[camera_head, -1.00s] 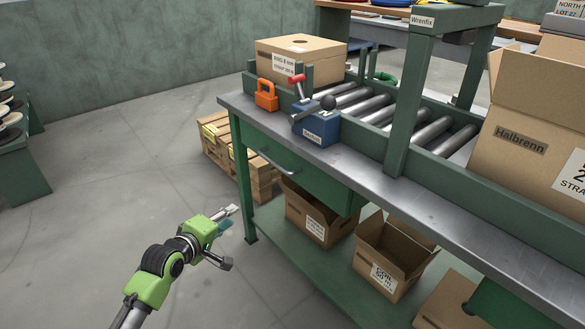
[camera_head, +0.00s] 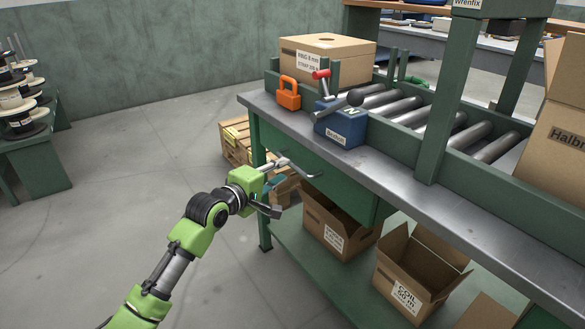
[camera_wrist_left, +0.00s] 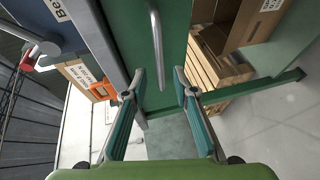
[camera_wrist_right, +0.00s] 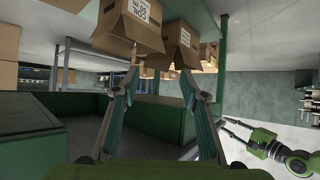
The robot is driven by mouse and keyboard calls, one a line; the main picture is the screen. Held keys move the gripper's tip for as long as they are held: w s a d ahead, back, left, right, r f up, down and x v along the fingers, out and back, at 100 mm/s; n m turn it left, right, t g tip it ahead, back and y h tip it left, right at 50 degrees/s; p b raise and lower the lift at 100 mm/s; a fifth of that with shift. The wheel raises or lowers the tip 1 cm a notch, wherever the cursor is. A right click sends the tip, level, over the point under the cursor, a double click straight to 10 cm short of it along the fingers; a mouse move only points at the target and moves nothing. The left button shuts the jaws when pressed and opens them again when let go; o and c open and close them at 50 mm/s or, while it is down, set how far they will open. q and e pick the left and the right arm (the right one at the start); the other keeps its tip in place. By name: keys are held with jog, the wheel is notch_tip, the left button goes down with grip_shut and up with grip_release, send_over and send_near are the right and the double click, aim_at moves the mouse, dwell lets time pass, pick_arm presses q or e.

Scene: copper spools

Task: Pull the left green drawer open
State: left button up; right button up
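The left green drawer (camera_head: 345,187) sits under the grey bench top and looks shut. Its metal bar handle (camera_head: 308,169) is partly behind my left gripper (camera_head: 280,170) in the head view. In the left wrist view the handle (camera_wrist_left: 157,45) lies just ahead of and between the fingertips of my left gripper (camera_wrist_left: 160,84). That gripper is open and empty, and contact with the handle is not visible. My right gripper (camera_wrist_right: 158,84) shows only in the right wrist view, open and empty, with cardboard boxes beyond it.
Open cardboard boxes (camera_head: 417,270) stand on the lower shelf. The floor at left is clear.

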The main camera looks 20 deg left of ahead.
aim_at(291, 165)
pick_arm(q)
jog(key=b+x, duration=0.1)
jog(key=x, duration=0.5)
jog(key=shift+w+d+b, duration=0.1)
jog(key=shift+b, duration=0.3)
jog(key=shift+w, duration=0.2)
pick_arm(e)
jog(key=w+a+r+t+y, duration=0.1)
jog(key=w+r+t, duration=0.3)
jog(key=r, duration=0.6)
jog(key=shift+w+a+t+y, duration=0.3)
jog(key=shift+w+a+t, duration=0.05)
jog(key=shift+a+t, duration=0.45)
pick_arm(q)
grip_shut()
